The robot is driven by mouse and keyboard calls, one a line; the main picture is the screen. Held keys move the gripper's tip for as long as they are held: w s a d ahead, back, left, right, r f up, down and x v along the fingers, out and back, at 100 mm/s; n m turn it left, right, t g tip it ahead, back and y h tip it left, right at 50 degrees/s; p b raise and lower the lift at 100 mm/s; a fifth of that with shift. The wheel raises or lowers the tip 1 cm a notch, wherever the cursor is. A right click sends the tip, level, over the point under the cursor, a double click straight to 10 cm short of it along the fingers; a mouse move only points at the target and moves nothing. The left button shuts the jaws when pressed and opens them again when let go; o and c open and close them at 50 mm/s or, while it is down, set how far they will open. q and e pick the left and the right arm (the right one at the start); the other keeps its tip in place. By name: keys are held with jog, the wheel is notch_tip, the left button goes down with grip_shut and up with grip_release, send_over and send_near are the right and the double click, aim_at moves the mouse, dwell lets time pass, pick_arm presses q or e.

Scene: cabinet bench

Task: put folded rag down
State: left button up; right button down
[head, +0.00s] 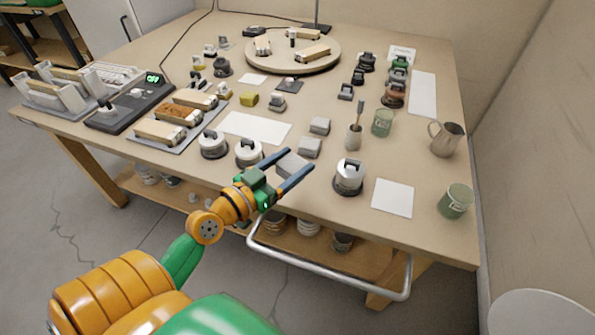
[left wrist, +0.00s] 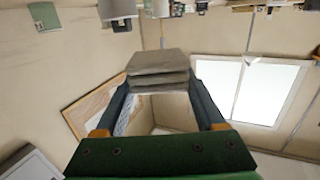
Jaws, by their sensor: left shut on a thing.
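A grey folded rag (head: 291,166) is between the blue fingers of my left gripper (head: 299,161), which is shut on it near the table's front edge. In the left wrist view the rag (left wrist: 158,66) shows as a stack of grey layers at the fingertips. Whether it touches the table top is hard to tell. Two similar grey folded pieces lie on the table (head: 420,215) just beyond it, one nearer (head: 309,147) and one farther (head: 320,126). My right gripper is not in view.
A cup with a brush (head: 354,137) and a green glass (head: 382,123) stand behind. White sheets lie left (head: 257,128) and right (head: 392,197). A metal rail (head: 330,278) runs below the front edge.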

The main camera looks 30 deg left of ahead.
pick_arm(q)
jog(key=w+a+f+b, duration=0.1)
jog(key=w+f, duration=0.1)
jog(key=w+a+f+b, duration=0.1)
jog(key=w+f+b, duration=0.1)
jog(key=f, duration=0.1)
jog(key=w+a+f+b, duration=0.1)
jog(key=w+f+b, duration=0.1)
jog(key=w, duration=0.1)
jog(key=shift+a+f, duration=0.3)
jog(key=shift+a, duration=0.1)
notch_tip(320, 180, down, 3)
jog(key=shift+w+f+b, duration=0.1)
jog(key=shift+b, duration=0.6)
jog(key=o, duration=1.3)
jog(key=shift+r, duration=0.25)
jog(key=s+a+b, duration=0.2)
jog(key=s+b, duration=0.1)
jog(key=s, duration=0.9)
jog(key=shift+r, duration=0.25)
